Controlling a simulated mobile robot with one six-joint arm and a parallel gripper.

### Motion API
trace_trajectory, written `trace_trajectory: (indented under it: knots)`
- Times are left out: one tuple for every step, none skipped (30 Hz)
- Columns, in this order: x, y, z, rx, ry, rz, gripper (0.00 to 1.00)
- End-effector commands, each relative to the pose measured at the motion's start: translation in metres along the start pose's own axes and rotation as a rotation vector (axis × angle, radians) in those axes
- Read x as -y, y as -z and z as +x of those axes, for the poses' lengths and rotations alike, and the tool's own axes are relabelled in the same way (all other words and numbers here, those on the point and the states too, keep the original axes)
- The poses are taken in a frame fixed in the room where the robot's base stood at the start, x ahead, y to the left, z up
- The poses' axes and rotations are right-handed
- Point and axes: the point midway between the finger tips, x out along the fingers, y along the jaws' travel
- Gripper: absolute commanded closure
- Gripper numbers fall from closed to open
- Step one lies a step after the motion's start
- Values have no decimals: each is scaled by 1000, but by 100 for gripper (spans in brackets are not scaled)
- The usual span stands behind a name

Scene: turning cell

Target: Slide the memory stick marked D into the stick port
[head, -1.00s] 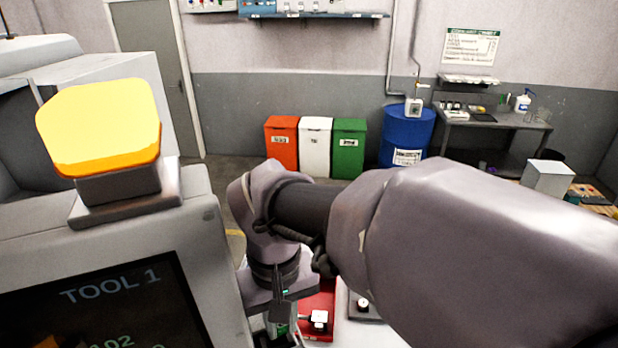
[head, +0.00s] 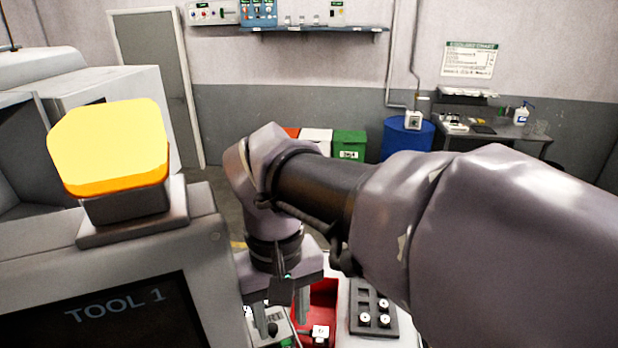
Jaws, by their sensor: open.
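My gripper (head: 287,314) points down at the bottom centre of the head view, open, with nothing seen between its fingers. Just below it is a pale panel (head: 268,320) with a partly hidden label ending in "RT"; its slot is not clear. A small white-topped piece (head: 320,331) with a dark mark sits in a red tray (head: 318,296) just right of the gripper. Several similar white-topped pieces sit in a dark grey holder (head: 358,325) further right. The marks are too small to read, so I cannot tell which stick is D.
A machine with a yellow-topped block (head: 110,150) and a "TOOL 1" screen (head: 125,318) fills the left. My arm covers much of the right and centre. Bins (head: 349,145), a blue drum (head: 405,138) and a bench (head: 490,135) stand far back.

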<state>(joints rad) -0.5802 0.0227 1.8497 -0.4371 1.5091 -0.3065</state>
Motion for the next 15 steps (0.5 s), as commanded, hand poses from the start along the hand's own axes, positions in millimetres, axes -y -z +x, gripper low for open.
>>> trace_trajectory:
  knots:
    - [2,1,-14,-7,6,-2,56]
    - [1,1,-21,-6,7,-1,56]
    - [0,1,-31,-6,7,-1,56]
    - [0,1,-37,-5,7,-2,56]
    - [-1,1,-44,-6,7,-1,56]
    - [-2,1,-53,-5,7,-1,56]
    - [-2,1,-60,-5,7,-1,56]
    - [-3,1,-66,-4,8,0,56]
    - [-4,1,-74,-3,7,-1,56]
    - [-4,1,-79,-4,7,-1,56]
    - [-4,0,-84,-3,8,0,56]
    - [-5,0,-90,-2,7,-1,56]
    - [-5,1,-94,-3,7,-1,56]
    - [-6,0,-97,-1,6,0,56]
    - [-6,0,-101,-1,7,0,56]
